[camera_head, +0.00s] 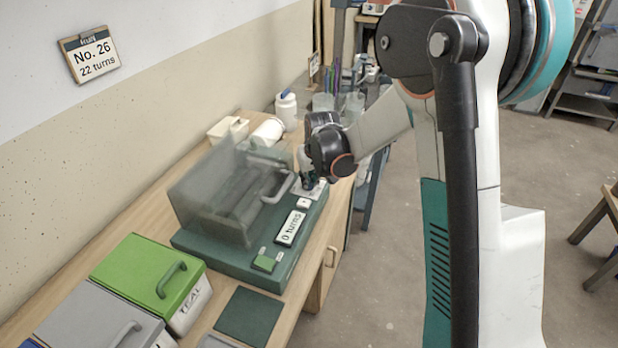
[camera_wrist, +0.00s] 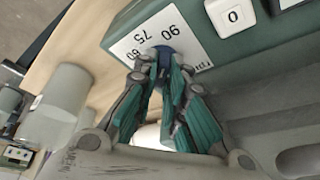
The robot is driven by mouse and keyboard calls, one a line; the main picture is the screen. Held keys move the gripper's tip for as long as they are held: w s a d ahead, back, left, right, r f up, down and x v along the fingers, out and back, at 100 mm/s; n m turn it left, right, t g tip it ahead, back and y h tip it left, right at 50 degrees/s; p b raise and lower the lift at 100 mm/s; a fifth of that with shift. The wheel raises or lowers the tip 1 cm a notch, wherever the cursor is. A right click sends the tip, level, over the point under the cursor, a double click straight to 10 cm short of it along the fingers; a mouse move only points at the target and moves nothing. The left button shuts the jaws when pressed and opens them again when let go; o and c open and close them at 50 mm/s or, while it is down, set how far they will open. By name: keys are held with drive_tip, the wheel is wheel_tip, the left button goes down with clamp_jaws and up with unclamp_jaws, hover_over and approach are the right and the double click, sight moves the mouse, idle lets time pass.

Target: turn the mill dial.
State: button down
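The mill (camera_head: 240,262) is a dark green machine with a grey see-through cover, standing on the wooden bench. Its display (camera_head: 291,227) reads "0 turns". The mill dial (camera_wrist: 163,54) is a small dark blue knob on a white plate (camera_wrist: 195,30) marked with 60, 75 and 90. My gripper (camera_wrist: 164,66) reaches down onto the far end of the mill. Its teal-padded fingertips are close together around the dial and appear to touch its sides. The fingers hide part of the dial and its scale, so its exact setting cannot be read.
A card (camera_head: 90,54) on the wall reads "No. 26, 22 turns". A green-lidded bin (camera_head: 135,268) stands nearer. White jars (camera_head: 287,110) stand behind.

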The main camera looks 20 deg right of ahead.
drive_tip(key=shift+n, duration=0.3)
drive_tip(key=n+y, duration=0.1)
drive_tip(key=n, duration=0.3)
drive_tip(key=shift+d+g+y, duration=0.2)
drive_tip(key=shift+g+y, duration=0.1)
drive_tip(key=shift+y, duration=0.1)
drive_tip(key=n, duration=0.3)
drive_tip(key=n+g+y+p, duration=0.1)
drive_tip(key=n, duration=0.1)
drive_tip(key=shift+w+d+n+y, duration=0.1)
drive_tip(key=shift+w+n+y, duration=0.05)
drive_tip(key=shift+n+y, duration=0.2)
drive_tip(key=n+g, duration=0.1)
drive_tip(key=n, duration=0.1)
drive_tip(key=n+g, duration=0.1)
drive_tip(key=n, duration=0.1)
drive_tip(key=shift+w+n+y+p, duration=0.15)
drive_tip(key=shift+n+y+p, duration=0.2)
drive_tip(key=shift+p, duration=0.05)
drive_tip(key=n+g, duration=0.2)
drive_tip(key=n, duration=0.2)
drive_tip(key=shift+w+n+p, duration=0.1)
drive_tip(key=shift+n+p, duration=0.25)
drive_tip(key=shift+n, duration=0.05)
drive_tip(key=c, duration=1.6)
unclamp_jaws()
drive_tip(key=shift+c, duration=0.2)
